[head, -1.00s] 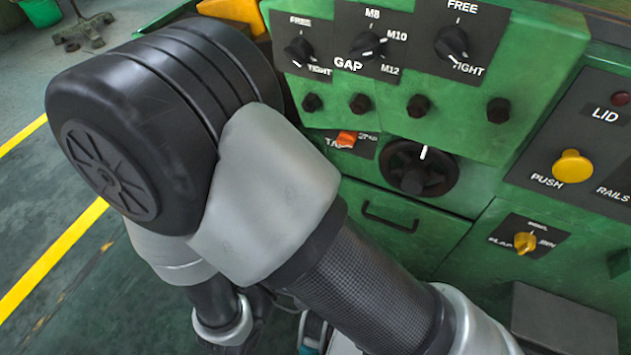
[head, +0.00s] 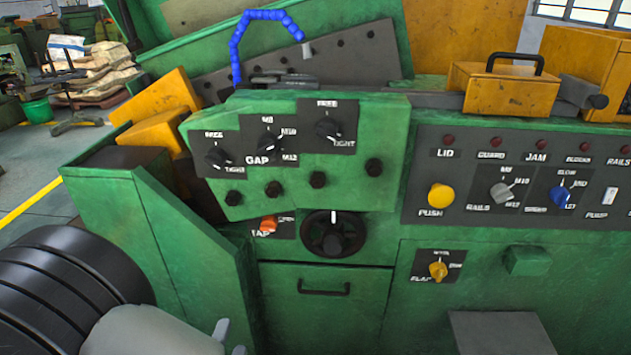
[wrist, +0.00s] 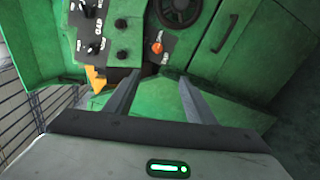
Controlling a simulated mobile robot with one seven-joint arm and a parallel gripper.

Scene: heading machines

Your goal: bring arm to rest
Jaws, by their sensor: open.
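My gripper (wrist: 157,92) is open and empty in the wrist view. Its two grey fingers stand apart in front of the green machine front. In the head view my arm fills the lower left corner, and small light grey tips beside it seem to be the fingers. The machine's gap panel (head: 257,180) has three black knobs and shows in the head view. Below it are an orange tap switch (head: 268,224) and a black round dial (head: 333,234). The orange switch (wrist: 157,47) and part of the dial (wrist: 178,8) also show beyond the fingers in the wrist view.
A green side guard (head: 150,235) stands near my arm. To the right are a control panel with a yellow push button (head: 440,196) and a grey box (head: 500,331) low down. A drawer (head: 325,300) is in the middle. Open floor lies at far left.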

